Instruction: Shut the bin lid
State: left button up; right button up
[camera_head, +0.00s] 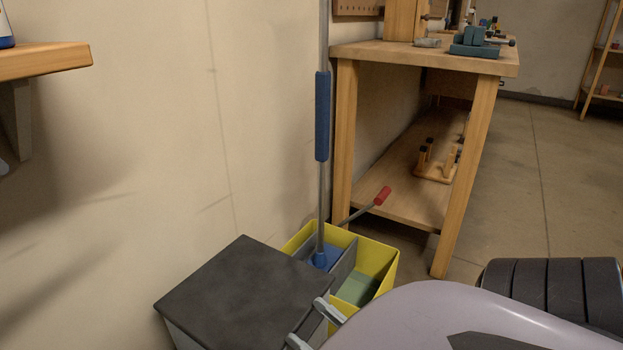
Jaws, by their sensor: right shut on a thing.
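The bin lid (235,297) is a flat dark grey panel at the lower middle, lying over the bin and looking nearly level. A strip of the grey bin body (181,337) shows below the lid's left corner. Whether a gap remains under the lid's near edge cannot be seen. My right gripper (313,326) is at the lid's right edge, its two pale fingers closed on the dark edge there. My own arm hides what lies behind and below the fingers. My left gripper is not in view.
A yellow bucket (388,262) with a blue mop (322,115) and a red-handled tool (382,196) stands just behind the bin. A wooden workbench (425,56) is beyond it. A wooden shelf (40,62) sticks out at left. Open floor (540,180) lies to the right.

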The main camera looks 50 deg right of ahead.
jog(key=shift+a+f, duration=0.15)
jog(key=shift+f, duration=0.75)
jog(key=shift+s+b, duration=0.1)
jog(key=shift+b, duration=0.2)
jog(key=o, duration=1.2)
jog(key=shift+f, duration=0.1)
jog(key=shift+t, duration=0.4)
jog(key=shift+s+r+v, duration=0.1)
jog(key=shift+r+v, duration=0.1)
jog(key=shift+v, duration=0.8)
jog(key=shift+s+r+v, duration=0.15)
jog(key=shift+r+v, duration=0.05)
jog(key=shift+v, duration=0.85)
jog(key=shift+s+r+v, duration=0.1)
jog(key=shift+r+v, duration=0.1)
jog(key=shift+v, duration=0.8)
